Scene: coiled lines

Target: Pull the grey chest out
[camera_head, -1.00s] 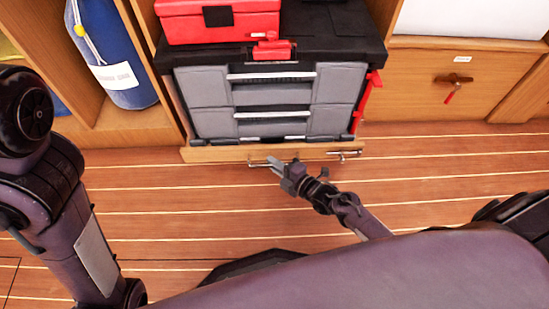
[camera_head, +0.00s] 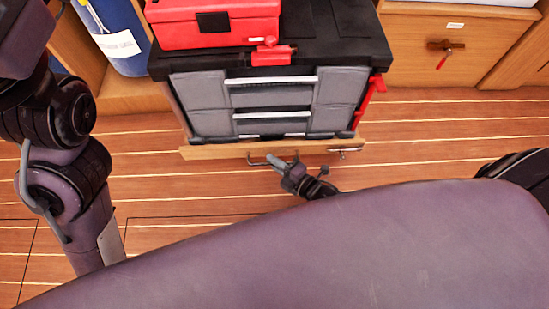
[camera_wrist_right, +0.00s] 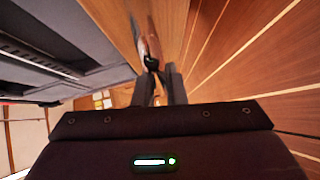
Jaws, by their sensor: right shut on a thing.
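The grey chest (camera_head: 272,98) has grey drawers and a black top. It stands upright on a wooden tray (camera_head: 215,152) that sticks out from the cabinet over the floor. My right gripper (camera_head: 275,161) is shut on this handle, in front of the chest. In the right wrist view its fingers (camera_wrist_right: 161,88) close on a dark part by the wooden tray edge; the grip itself is partly hidden. My left arm shows at the left, but its gripper is out of view.
A red box (camera_head: 213,22) sits on the chest's top. A blue bag (camera_head: 115,35) stands in the cabinet at the left. A closed wooden drawer (camera_head: 425,58) with a red-tagged latch (camera_head: 450,46) is at the right. The plank floor (camera_head: 430,135) is clear beside the tray.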

